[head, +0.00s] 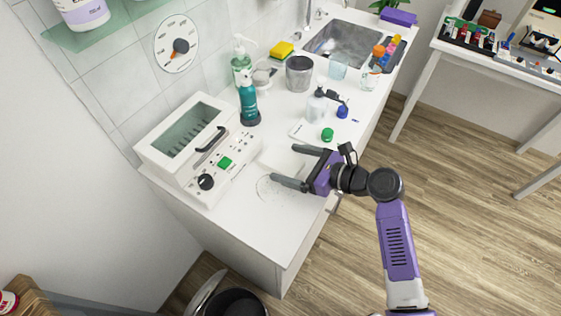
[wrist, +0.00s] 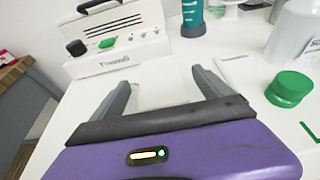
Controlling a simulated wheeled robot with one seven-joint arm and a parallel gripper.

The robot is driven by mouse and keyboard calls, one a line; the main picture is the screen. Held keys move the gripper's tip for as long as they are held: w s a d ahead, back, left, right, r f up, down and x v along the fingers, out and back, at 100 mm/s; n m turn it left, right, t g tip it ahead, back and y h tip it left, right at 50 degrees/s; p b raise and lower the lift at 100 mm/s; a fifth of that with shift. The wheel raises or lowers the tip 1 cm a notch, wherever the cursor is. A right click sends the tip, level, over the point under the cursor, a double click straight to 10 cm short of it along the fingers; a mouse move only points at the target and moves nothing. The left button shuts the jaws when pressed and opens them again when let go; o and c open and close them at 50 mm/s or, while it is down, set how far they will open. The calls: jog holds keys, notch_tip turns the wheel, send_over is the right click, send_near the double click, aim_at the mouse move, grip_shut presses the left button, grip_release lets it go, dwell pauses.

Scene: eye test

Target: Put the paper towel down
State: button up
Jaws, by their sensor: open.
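A white, flat, folded-looking piece that appears to be the paper towel (head: 282,160) lies on the white counter, in front of the white toaster-like machine. It also shows as a pale patch in the wrist view (wrist: 163,93), hard to tell from the counter. My gripper (head: 287,164) is open, its two dark grey fingers spread low over the counter around or above this piece. In the wrist view both fingers (wrist: 160,78) stand apart with nothing clamped between them. A faint clear puddle-like outline (head: 268,188) lies by the near finger. Whether the fingers touch the towel, I cannot tell.
The machine (head: 195,140) with black and green knobs stands left. The counter's front corner (head: 270,238) is clear. A bin (head: 235,300) stands below.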

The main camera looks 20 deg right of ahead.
aim_at(283, 161)
jog(key=x, duration=0.3)
jog(key=shift+w, duration=0.1)
